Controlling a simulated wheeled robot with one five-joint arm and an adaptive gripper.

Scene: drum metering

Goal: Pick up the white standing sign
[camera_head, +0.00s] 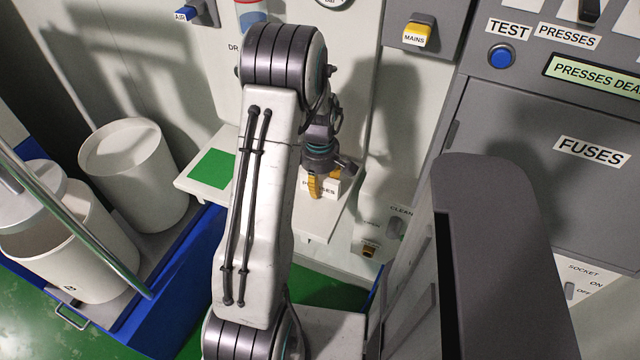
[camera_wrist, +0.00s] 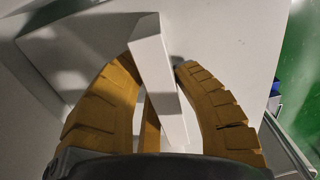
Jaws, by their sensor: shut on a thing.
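The white standing sign (camera_head: 332,187) shows dark lettering, partly covered by my gripper in the head view. It is on or just above a small white shelf (camera_head: 340,215); I cannot tell whether it touches. In the wrist view the sign (camera_wrist: 152,55) is a white block running between the two yellow fingers. My gripper (camera_head: 315,186) points down and is shut on the sign. Its fingers also show in the wrist view (camera_wrist: 160,85), one on each side of the sign. My arm hides part of the shelf.
A green square (camera_head: 211,169) marks the shelf's left part. White drums (camera_head: 135,165) stand in a blue-edged tray (camera_head: 180,275) at left. A grey cabinet (camera_head: 550,170) with a FUSES label and a yellow MAINS switch (camera_head: 416,33) are at right.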

